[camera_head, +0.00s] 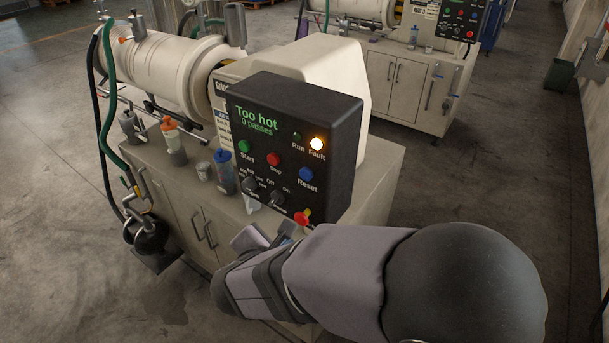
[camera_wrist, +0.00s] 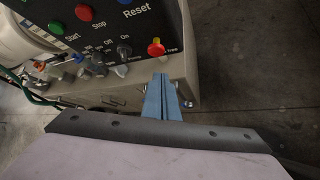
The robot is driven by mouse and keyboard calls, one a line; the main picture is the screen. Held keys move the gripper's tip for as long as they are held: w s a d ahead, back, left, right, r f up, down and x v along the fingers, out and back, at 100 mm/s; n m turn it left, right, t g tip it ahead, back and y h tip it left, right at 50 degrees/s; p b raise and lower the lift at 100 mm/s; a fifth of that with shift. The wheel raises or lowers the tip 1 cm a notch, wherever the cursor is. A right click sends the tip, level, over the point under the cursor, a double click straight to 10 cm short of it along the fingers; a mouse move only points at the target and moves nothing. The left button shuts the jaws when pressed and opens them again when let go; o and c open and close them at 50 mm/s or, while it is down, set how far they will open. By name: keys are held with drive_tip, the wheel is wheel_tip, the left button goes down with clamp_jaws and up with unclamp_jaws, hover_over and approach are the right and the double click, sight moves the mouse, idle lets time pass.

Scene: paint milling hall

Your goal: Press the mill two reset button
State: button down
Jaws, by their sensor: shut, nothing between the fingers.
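The near mill's black control panel (camera_head: 290,140) has a blue Reset button (camera_head: 306,174) at its right, beside a red Stop button (camera_head: 273,159) and a green Start button (camera_head: 243,146). Its screen reads "Too hot, 0 passes". My gripper (camera_wrist: 161,79) is shut and empty, below the panel's lower edge, apart from the Reset button. My arm partly hides it in the head view.
A red knob on yellow (camera_head: 302,217) sits at the panel's lower right, close to my fingertips. Black selector knobs (camera_wrist: 124,50) are to its left. Bottles (camera_head: 224,171) stand on the cabinet ledge. Another mill (camera_head: 410,85) stands behind.

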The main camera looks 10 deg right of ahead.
sight(306, 174)
drive_tip(key=w+a+r+n+t, duration=0.2)
drive_tip(key=w+r+n+t, duration=0.1)
drive_tip(key=r+n, duration=0.3)
drive_tip(key=shift+w+n+y, duration=0.4)
drive_tip(key=shift+w+n, duration=0.1)
drive_tip(key=shift+w, duration=0.2)
drive_tip(key=shift+a, duration=0.1)
drive_tip(key=w+d+b, duration=0.2)
drive_tip(key=w+d, duration=0.4)
drive_tip(key=shift+w+d, duration=0.2)
drive_tip(key=shift+d, duration=0.05)
idle(2.0)
drive_tip(key=shift+w+d+b, duration=0.2)
drive_tip(key=shift+b, duration=0.1)
